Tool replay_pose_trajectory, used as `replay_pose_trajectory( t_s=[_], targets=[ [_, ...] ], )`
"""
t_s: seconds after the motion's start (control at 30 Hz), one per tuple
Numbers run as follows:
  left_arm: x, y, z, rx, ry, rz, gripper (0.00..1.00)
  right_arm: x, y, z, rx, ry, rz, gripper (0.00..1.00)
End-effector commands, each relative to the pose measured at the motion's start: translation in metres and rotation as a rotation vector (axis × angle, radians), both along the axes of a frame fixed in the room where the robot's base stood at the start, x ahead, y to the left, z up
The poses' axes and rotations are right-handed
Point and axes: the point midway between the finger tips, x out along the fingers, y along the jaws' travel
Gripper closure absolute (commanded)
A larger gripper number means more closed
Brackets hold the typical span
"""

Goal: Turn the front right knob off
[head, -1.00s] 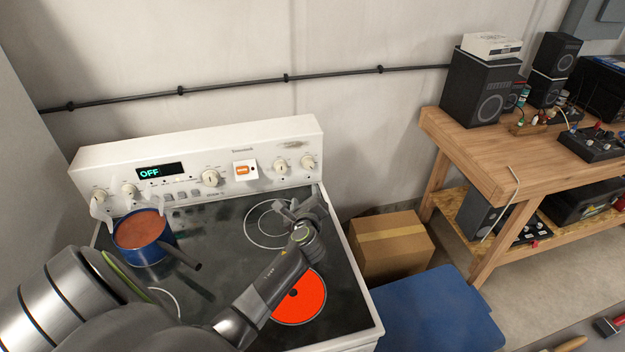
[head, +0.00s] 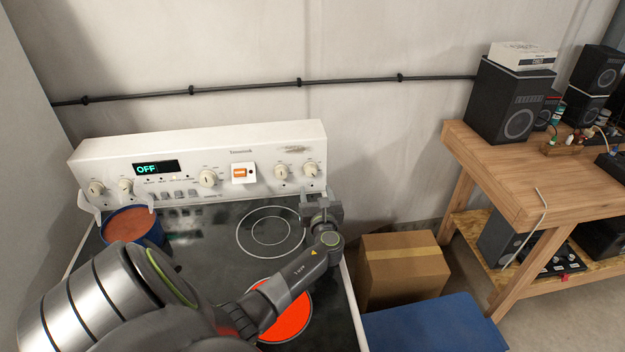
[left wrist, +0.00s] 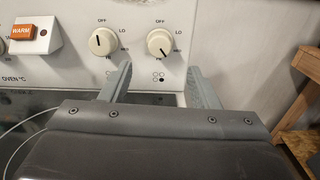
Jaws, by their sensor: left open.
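The front right knob (head: 311,169) is the rightmost cream dial on the stove's back panel. In the left wrist view this knob (left wrist: 160,41) has its pointer turned down and to the right, away from OFF. The front right burner (head: 287,318) glows red-orange, partly hidden by my left arm. My left gripper (head: 320,207) is over the right rear of the cooktop, below and in front of the knob. In the left wrist view my left gripper (left wrist: 162,82) has its fingers spread and empty, with the knob beyond and between them, apparently untouched. My right gripper is not seen.
The neighbouring knob (left wrist: 102,41) points up to OFF, close to the left finger. A blue pot (head: 135,228) with reddish contents stands at the left rear. An orange WARM switch (head: 240,172) is farther left. A cardboard box (head: 402,268) and a wooden bench (head: 520,185) are right of the stove.

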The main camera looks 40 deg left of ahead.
Motion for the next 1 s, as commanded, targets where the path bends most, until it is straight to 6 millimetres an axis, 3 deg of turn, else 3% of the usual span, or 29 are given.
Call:
replay_pose_trajectory(
  t_s=[0.2,0.4,0.87,1.0],
  targets=[
    [0.03,0.038,-0.005,0.002,-0.002,0.0,0.45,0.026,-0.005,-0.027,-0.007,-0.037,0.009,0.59],
    [0.048,0.059,-0.003,0.002,-0.001,-0.001,0.45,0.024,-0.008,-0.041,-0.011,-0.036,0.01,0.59],
    [0.055,0.069,0.0,-0.001,-0.001,-0.001,0.45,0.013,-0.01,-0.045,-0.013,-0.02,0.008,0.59],
    [0.055,0.068,0.0,-0.001,-0.001,-0.001,0.6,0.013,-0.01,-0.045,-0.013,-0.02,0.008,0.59]
  ],
)
